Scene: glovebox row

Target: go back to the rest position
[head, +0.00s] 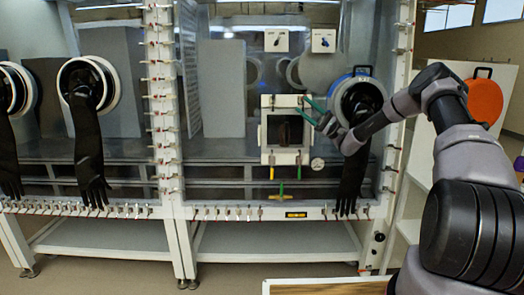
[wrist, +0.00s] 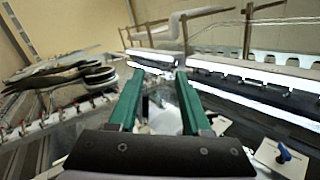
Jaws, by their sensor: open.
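My gripper (head: 312,110) is in front of the glovebox window in the head view, just right of the top of a white-framed square hatch (head: 264,132). Its two green fingers are spread apart. In the wrist view my gripper (wrist: 160,82) shows both green fingers open with nothing held between them. My arm reaches in from the right side of the head view, bent at the elbow. I cannot tell whether the fingertips touch the hatch frame.
Black gloves hang from round ports, one (head: 352,190) just below my wrist and another (head: 90,150) to the left. An orange disc (head: 485,101) is on a white panel at right. A wooden-topped surface (head: 325,287) is at the bottom. Floor shows at lower left.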

